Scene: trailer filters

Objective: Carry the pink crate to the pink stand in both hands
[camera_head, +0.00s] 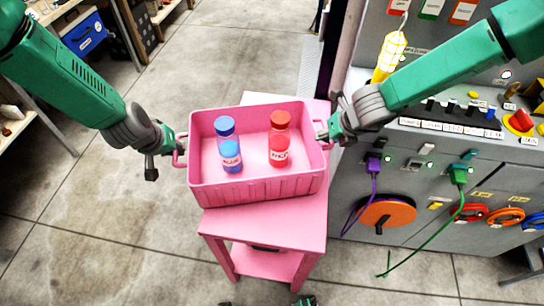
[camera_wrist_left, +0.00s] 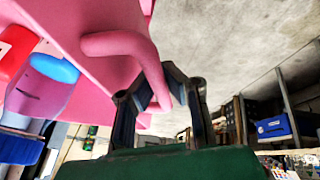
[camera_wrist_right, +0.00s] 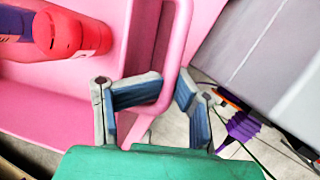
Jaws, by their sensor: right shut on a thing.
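The pink crate (camera_head: 258,185) is upright at the pink stand (camera_head: 270,222); I cannot tell whether it rests on the top or hangs just above it. A blue bottle (camera_head: 229,150) and a red bottle (camera_head: 279,140) stand inside it. My right gripper (camera_head: 326,133) is shut on the crate's right handle, which passes between its fingertips in the right wrist view (camera_wrist_right: 170,82). My left gripper (camera_head: 174,148) is at the left handle (camera_wrist_left: 125,45). In the left wrist view its fingers (camera_wrist_left: 165,88) are apart, with the handle bar between them.
A grey control panel (camera_head: 400,170) with plugs, purple and green cables and an orange disc stands close on the right. A shelf with a blue bin (camera_head: 83,34) is at the far left. The concrete floor (camera_head: 90,210) is clear on the left.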

